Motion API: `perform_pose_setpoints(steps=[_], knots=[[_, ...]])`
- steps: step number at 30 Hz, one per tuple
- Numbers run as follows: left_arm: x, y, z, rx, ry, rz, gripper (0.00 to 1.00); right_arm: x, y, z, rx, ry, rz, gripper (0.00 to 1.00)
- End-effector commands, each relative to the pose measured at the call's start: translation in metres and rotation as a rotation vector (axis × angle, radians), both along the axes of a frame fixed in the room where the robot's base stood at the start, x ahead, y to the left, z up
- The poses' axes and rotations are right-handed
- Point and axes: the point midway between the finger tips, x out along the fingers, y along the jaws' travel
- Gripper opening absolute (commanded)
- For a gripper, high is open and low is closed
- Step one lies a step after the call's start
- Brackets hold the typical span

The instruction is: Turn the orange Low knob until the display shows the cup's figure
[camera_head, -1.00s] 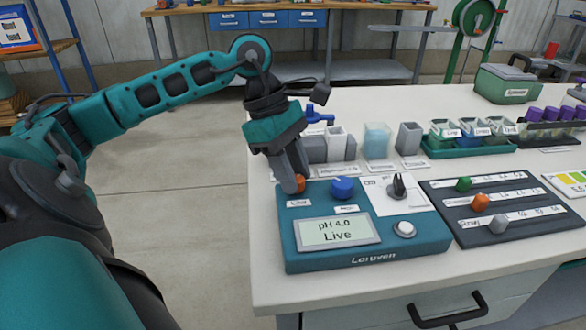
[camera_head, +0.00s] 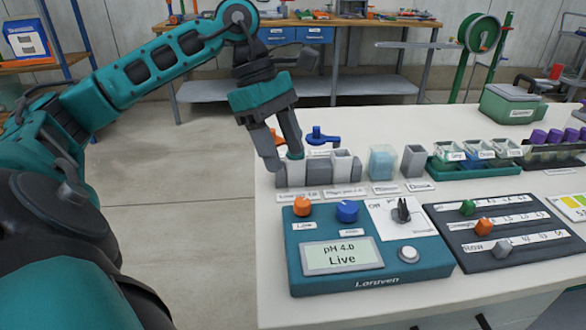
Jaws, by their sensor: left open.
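The orange Low knob (camera_head: 302,207) stands on the back left of the teal meter box (camera_head: 436,262), with a blue knob (camera_head: 347,211) to its right. The display (camera_head: 341,256) reads "pH 4.0 Live". Pale and grey cups (camera_head: 342,166) stand behind the box, with small labels in front; their figures are too small to read surely. My left gripper (camera_head: 283,162) is open, above and behind the orange knob and clear of it. Its fingers are at the leftmost cups and partly hide them. My right gripper is out of view.
A blue handled piece (camera_head: 322,137) rises behind the cups. A clear blue-tinted beaker (camera_head: 382,162) and a grey cup (camera_head: 413,161) stand to their right. A dark slider panel (camera_head: 510,250) lies right of the box. The floor left of the table is clear.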

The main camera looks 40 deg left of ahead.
Motion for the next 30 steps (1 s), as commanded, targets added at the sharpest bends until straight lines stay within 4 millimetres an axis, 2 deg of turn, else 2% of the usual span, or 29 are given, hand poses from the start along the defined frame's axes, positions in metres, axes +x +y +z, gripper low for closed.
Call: perform_pose_setpoints(steps=[1, 3, 8, 26, 30], knots=[[0.0, 0.004, 0.012, -0.001, -0.002, 0.001, 0.55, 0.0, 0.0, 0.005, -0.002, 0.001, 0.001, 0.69], [-0.001, 0.007, 0.022, -0.002, -0.002, 0.002, 0.55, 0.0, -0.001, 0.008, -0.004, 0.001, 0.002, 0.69], [-0.003, 0.013, 0.034, -0.001, 0.0, 0.0, 0.55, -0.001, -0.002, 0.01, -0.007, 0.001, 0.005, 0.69], [-0.003, 0.014, 0.035, -0.001, 0.001, 0.0, 0.55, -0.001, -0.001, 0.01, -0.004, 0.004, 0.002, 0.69], [-0.003, 0.014, 0.042, -0.001, 0.001, 0.0, 0.55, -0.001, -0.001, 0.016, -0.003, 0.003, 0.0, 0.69]])
